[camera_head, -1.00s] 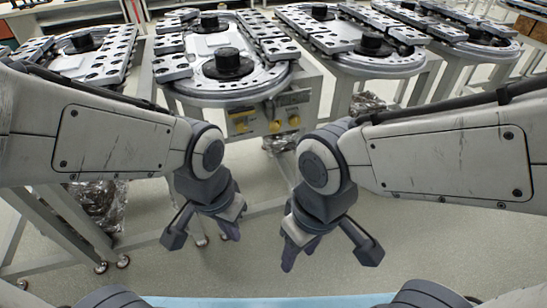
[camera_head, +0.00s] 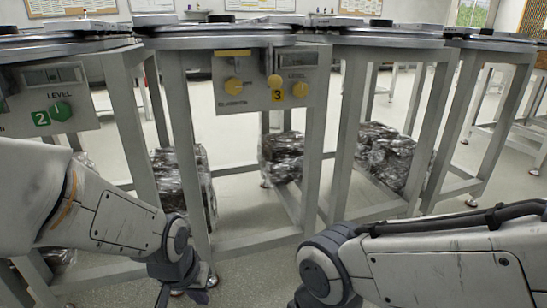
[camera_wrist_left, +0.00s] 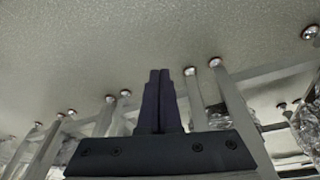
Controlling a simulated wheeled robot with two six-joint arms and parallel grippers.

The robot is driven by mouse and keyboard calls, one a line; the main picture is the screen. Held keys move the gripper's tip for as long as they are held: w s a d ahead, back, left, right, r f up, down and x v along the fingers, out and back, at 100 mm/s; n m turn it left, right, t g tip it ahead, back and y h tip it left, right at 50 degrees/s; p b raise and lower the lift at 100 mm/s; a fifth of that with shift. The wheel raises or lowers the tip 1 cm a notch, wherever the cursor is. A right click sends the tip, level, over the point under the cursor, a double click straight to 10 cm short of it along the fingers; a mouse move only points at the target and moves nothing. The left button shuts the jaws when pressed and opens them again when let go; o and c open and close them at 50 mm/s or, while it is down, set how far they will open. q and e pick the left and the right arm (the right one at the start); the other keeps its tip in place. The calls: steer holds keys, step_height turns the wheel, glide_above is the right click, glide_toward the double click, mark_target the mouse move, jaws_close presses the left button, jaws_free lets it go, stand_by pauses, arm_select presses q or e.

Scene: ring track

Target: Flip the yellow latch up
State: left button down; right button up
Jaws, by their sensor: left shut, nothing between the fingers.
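A grey panel (camera_head: 222,66) marked 3 and LEVEL hangs under a table edge in the head view. I cannot tell the latch's exact position. My left gripper (camera_wrist_left: 160,100) is shut and empty in the left wrist view, pointing over bare floor. My right gripper's fingers are below the frame.
Grey table legs (camera_head: 193,160) stand between my arms and beyond. Wrapped bundles (camera_head: 283,158) sit under the tables. Open space lies before the panel.

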arm_select(q)
steer(key=w+d+f+n+t+b, duration=0.3)
steer(key=w+f+n+b, duration=0.1)
steer(key=w+f+b, duration=0.35)
steer(key=w+d+r+n+t+h+b, duration=0.2)
steer(key=w+d+r+n+t, duration=0.65)
steer(key=r, duration=0.45)
steer(key=w+d+r+n+t, duration=0.3)
steer(key=d+r+n, duration=0.2)
steer(key=r+n, duration=0.45)
steer(key=s+r+n+t+y, duration=0.1)
steer(key=s+r+n+y, duration=0.2)
steer(key=r+n, duration=0.3)
steer(key=s+r+n+t+y, duration=0.1)
steer(key=s+r+n+y, duration=0.2)
steer(key=r+n, duration=0.3)
steer(key=shift+s+n+t+y+p, duration=0.2)
steer(key=shift+n+t+y+p, duration=0.15)
steer(key=shift+n+y, duration=0.65)
arm_select(e)
step_height(320, 180, down, 12)
steer(key=shift+r, duration=0.2)
